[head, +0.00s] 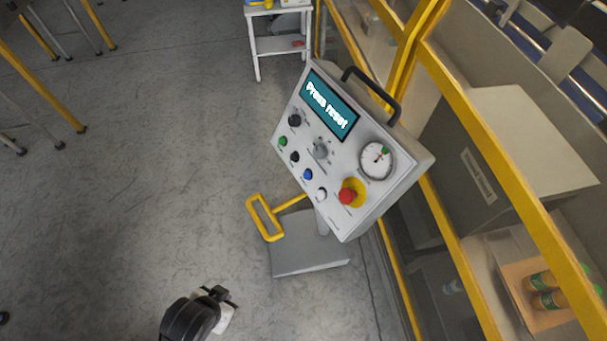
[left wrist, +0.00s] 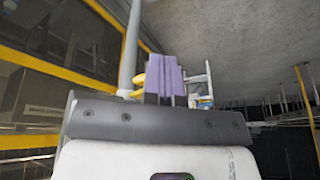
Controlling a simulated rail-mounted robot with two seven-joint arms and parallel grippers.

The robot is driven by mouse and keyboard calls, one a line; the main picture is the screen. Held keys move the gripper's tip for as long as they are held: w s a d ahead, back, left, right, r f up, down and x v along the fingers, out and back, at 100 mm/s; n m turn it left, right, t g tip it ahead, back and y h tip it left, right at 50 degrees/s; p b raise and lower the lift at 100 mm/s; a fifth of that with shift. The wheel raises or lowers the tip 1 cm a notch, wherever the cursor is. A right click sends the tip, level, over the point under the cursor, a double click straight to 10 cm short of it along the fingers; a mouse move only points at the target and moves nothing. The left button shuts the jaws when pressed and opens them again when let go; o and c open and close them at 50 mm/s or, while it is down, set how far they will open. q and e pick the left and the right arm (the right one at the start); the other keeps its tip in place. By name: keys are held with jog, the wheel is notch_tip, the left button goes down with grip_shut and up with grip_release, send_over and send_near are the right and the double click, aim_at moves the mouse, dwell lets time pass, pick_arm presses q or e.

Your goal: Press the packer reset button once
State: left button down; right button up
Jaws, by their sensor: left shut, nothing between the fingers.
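The control panel (head: 333,157) is a tilted grey box on a post, with a screen (head: 329,104) that reads "Press reset". Its lower row has green (head: 283,141), black (head: 295,157), blue (head: 308,174) and white (head: 321,194) buttons; the small labels are too blurred to read, so I cannot tell which one is reset. A red mushroom button (head: 347,196) sits on a yellow base at the right. My left gripper (head: 221,294) is below and left of the panel, apart from it. In the left wrist view its purple fingers (left wrist: 164,80) are together and empty. My right gripper is out of view.
A yellow handle (head: 265,217) sticks out left of the panel's post, above its grey foot (head: 305,252). Yellow-framed machine guarding (head: 470,130) stands at the right. A white shelf stand (head: 279,46) is behind.

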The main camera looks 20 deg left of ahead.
aim_at(307, 175)
pick_arm(q)
jog(key=w+a+r+m+t+y+b, duration=0.25)
jog(key=w+t, duration=0.25)
jog(key=w, duration=0.5)
jog(key=w+a+r+m+t+y+b, duration=0.1)
jog(key=w+a+m+t, duration=0.3)
jog(key=w, duration=0.5)
jog(key=w+d+r+m+t+h+b, duration=0.1)
jog(key=w+d+m+h, duration=0.3)
jog(key=m+h, duration=0.5)
jog(key=w+d+r+m+t+h+b, duration=0.1)
jog(key=w+m+h, duration=0.6)
jog(key=m, duration=1)
jog(key=shift+d+r+m+t+h+b, duration=0.4)
jog(key=shift+d+r+h+b, duration=0.35)
jog(key=shift+d+r, duration=0.7)
jog(key=shift+w+d+f, duration=0.1)
jog(key=shift+d+f, duration=0.05)
jog(key=w+d+f+b, duration=0.4)
jog(key=w+d, duration=0.1)
jog(key=shift+w+f, duration=0.2)
jog(key=shift+w, duration=0.05)
